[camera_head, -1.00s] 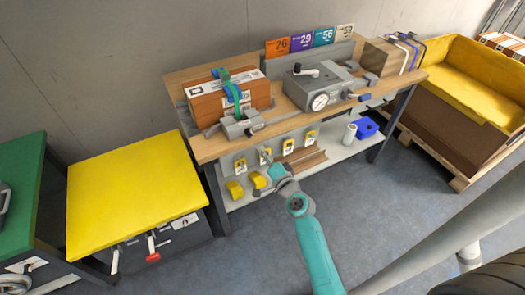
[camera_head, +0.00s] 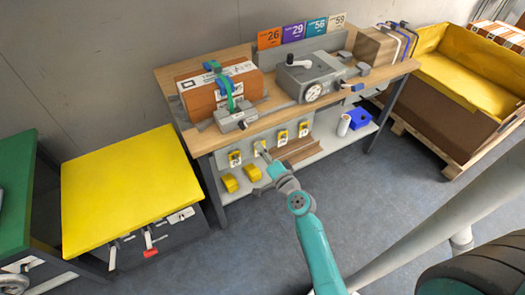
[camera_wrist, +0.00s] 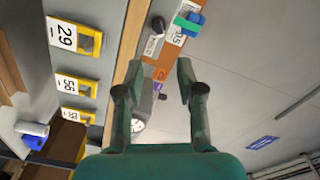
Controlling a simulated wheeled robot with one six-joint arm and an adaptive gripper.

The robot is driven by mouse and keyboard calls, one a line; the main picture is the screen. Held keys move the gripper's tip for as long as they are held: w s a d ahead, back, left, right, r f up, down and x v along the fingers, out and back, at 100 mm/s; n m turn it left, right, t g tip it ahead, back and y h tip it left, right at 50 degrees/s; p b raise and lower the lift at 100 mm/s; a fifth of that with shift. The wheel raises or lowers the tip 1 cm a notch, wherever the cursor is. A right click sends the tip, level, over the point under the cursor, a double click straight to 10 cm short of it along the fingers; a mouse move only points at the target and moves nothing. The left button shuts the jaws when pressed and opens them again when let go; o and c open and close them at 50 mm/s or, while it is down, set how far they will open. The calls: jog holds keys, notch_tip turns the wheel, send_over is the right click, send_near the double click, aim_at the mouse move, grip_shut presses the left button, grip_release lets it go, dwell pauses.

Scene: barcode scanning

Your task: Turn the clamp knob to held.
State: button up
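A grey device (camera_head: 308,80) with a round dial gauge (camera_head: 312,93) stands on the bench; a dark-ended crank knob (camera_head: 292,61) sits on its top. I cannot tell whether this is the clamp knob or how it is set. A green clamp (camera_head: 225,90) spans a brown box (camera_head: 202,97) at left, above a grey base (camera_head: 236,117). My gripper (camera_head: 264,156) is low in front of the bench, apart from both. In the wrist view my gripper (camera_wrist: 158,70) is open and empty. The gauge (camera_wrist: 138,125) shows between its fingers.
The wooden bench top (camera_head: 173,75) carries numbered cards (camera_head: 293,32) behind the device. Yellow labelled units (camera_head: 282,138) line the front panel near my gripper. A lower shelf (camera_head: 330,143) holds a blue bin (camera_head: 360,120). A yellow-topped table (camera_head: 125,185) stands left. The floor ahead is open.

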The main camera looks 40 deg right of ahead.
jog(key=v, duration=1.1)
jog(key=shift+s, duration=0.3)
jog(key=shift+a, duration=0.15)
